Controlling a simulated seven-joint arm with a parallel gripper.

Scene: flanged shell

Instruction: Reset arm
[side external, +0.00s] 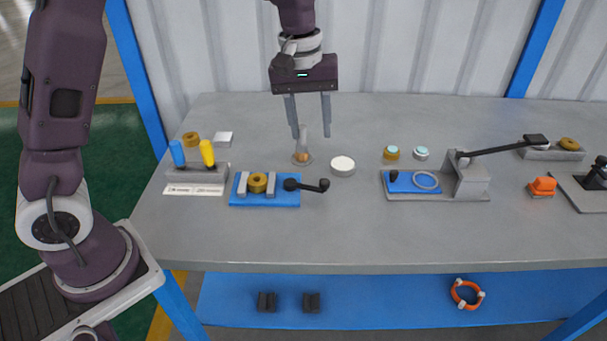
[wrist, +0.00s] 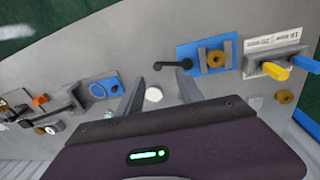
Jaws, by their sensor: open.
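My gripper (side external: 312,134) hangs above the back of the grey workbench (side external: 300,240), fingers pointing down. The fingers are apart, with nothing seen between them. Below it stands a small clear flask-like piece (side external: 302,154) with a brown base, partly in line with the fingertips. A white round disc (side external: 342,165) lies just to the right of it. In the wrist view my gripper (wrist: 158,82) shows both fingers spread, with the white disc (wrist: 154,94) on the bench beyond them.
A blue fixture (side external: 265,203) holds a brass ring and has a black handle. A grey block (side external: 197,175) carries blue and yellow handles. A lever press (side external: 470,180) stands to the right, near an orange piece (side external: 542,186). The front strip of the bench is clear.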

